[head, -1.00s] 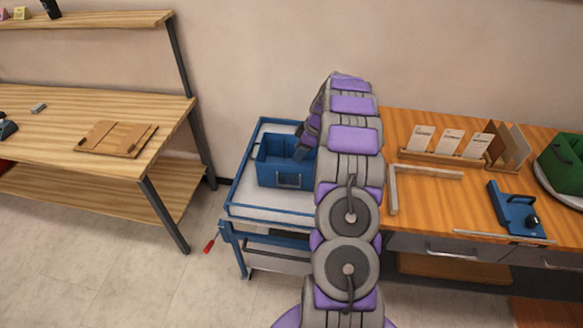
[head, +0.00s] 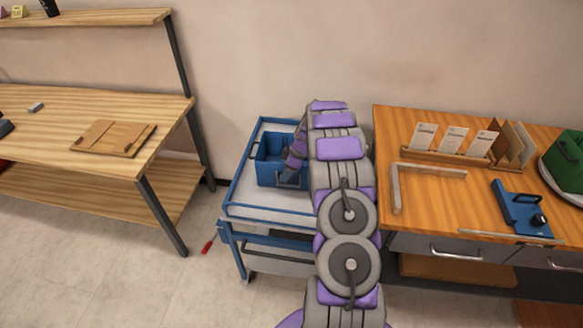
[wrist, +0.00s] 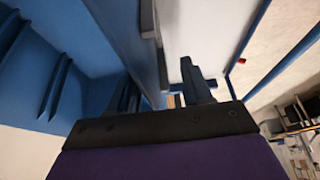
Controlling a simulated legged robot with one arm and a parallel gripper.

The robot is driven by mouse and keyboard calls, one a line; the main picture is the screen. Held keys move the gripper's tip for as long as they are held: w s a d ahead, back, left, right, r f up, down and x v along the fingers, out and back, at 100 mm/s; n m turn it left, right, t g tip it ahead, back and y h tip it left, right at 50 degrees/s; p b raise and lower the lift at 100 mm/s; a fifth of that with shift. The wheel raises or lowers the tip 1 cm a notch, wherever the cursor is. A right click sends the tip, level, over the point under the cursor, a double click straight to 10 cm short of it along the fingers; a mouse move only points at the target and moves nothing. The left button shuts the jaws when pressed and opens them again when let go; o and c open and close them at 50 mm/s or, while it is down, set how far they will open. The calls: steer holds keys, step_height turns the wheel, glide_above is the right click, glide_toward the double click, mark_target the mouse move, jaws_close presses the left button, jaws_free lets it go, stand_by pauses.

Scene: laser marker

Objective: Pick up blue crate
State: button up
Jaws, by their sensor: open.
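The blue crate (head: 268,172) sits on the top of a blue-framed cart, partly hidden by my arm in the head view. My gripper (wrist: 157,75) is open and points down at the crate's front wall. In the wrist view one finger is on the inner side of this blue wall (wrist: 128,30) and the other on its outer side, over the pale cart top. A grey handle-like piece (wrist: 148,20) shows on the wall's outer face. Whether either finger touches the crate I cannot tell.
The cart (head: 270,212) stands between a wooden bench (head: 60,130) on the left and an orange wooden worktop (head: 430,210) on the right. The worktop holds a card rack, a blue tool (head: 518,205) and a green bin (head: 567,158).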

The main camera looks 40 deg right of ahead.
steer(key=shift+c, duration=0.4)
jaws_close()
stand_by(1.0)
